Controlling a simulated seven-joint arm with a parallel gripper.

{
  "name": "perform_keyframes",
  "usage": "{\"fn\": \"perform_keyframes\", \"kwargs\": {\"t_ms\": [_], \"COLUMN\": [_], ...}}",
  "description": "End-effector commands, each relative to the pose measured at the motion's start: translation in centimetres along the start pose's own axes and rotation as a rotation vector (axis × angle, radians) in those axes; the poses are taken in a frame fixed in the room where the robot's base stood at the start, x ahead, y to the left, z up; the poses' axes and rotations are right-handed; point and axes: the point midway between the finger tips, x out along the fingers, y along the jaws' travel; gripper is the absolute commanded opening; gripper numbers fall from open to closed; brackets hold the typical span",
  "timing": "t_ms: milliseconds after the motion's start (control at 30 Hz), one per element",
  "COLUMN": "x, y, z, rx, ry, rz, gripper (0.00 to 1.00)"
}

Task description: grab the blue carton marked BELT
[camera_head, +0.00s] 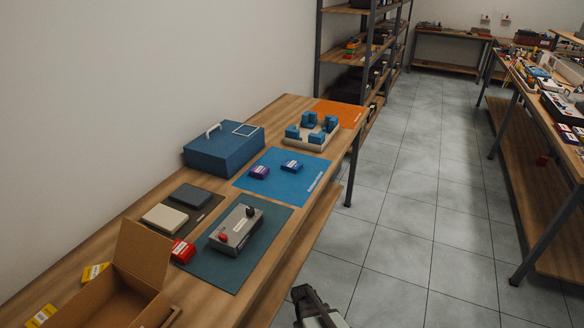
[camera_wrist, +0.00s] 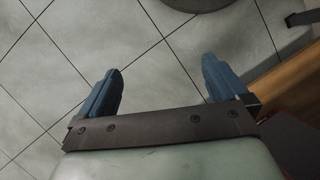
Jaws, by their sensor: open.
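A small blue carton (camera_head: 292,166) with a pale label lies on the blue mat (camera_head: 262,191) on the long wooden table. Its lettering is too small to read. A purple carton (camera_head: 259,172) lies just to its left on the same mat. My gripper (camera_wrist: 162,86) is open and empty in the wrist view, its two blue fingers wide apart above the tiled floor. Part of my arm shows at the bottom edge of the head view, beside the table and well away from the carton. The blue carton does not show in the wrist view.
A large blue case (camera_head: 224,150) stands behind the mat, and a wooden tray with blue blocks (camera_head: 311,132) stands beyond it. A grey control box (camera_head: 236,230), a red carton (camera_head: 182,251) and an open cardboard box (camera_head: 130,285) are nearer. The tiled floor (camera_head: 390,220) right of the table is clear.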

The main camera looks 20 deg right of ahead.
Motion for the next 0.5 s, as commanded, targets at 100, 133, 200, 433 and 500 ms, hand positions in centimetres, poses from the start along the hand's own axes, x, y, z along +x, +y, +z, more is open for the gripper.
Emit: {"fn": "perform_keyframes", "kwargs": {"t_ms": [100, 133, 200, 433, 500], "x": [-3.0, -3.8, -5.7, -12.5, -14.8], "y": [4.2, 5.2, 7.6, 15.6, 18.0], "z": [-2.8, -3.4, -4.4, -7.0, -7.5], "rx": [-0.07, -0.089, -0.131, -0.264, -0.303], "ry": [0.036, 0.043, 0.057, 0.09, 0.095], "rz": [0.038, 0.048, 0.072, 0.16, 0.186], "gripper": [1.0, 1.0, 1.0, 1.0, 1.0]}}
